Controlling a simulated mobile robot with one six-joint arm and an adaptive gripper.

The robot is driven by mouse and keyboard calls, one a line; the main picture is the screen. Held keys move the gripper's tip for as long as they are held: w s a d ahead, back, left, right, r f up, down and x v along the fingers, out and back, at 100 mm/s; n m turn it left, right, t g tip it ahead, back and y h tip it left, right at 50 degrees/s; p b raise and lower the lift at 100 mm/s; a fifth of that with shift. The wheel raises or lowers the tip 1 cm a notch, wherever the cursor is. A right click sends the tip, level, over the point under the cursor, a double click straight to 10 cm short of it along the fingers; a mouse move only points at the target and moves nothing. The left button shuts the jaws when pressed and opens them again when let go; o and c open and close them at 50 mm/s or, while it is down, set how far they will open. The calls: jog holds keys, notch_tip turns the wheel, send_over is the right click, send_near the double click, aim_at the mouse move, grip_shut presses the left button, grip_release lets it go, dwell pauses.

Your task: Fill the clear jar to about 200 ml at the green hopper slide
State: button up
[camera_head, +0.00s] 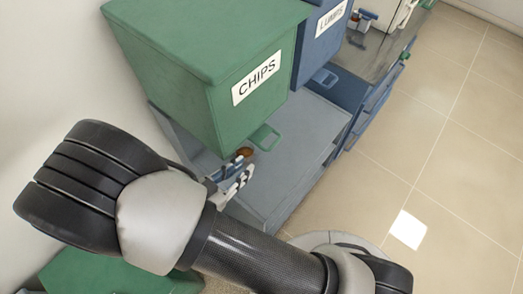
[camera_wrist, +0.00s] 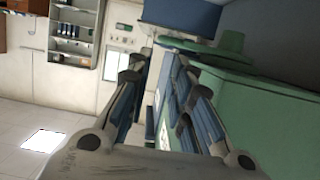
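The green hopper (camera_head: 205,75), labelled CHIPS, stands at upper left in the head view and fills the right of the wrist view (camera_wrist: 265,115). Its green slide handle (camera_head: 265,138) sticks out low at its front. My gripper (camera_head: 240,178) is beside the hopper's lower front, just below the handle in the picture. In the wrist view its two fingers (camera_wrist: 158,95) stand apart, with no object clearly visible between them. A small orange-brown patch (camera_head: 244,152) shows by the fingertips under the hopper; I cannot tell what it is. I cannot make out the clear jar.
A blue hopper (camera_head: 318,40), labelled LUMPS, stands right beside the green one, with its own blue handle (camera_head: 325,78). The grey bench top (camera_head: 308,125) below is bare in front. Tiled floor (camera_head: 435,150) is open to the right. A wall is at the left.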

aim_at(272, 146)
jog(key=b+x, duration=0.4)
jog(key=x, duration=1.2)
jog(key=shift+f, duration=0.1)
jog(key=shift+c, duration=0.5)
grip_shut()
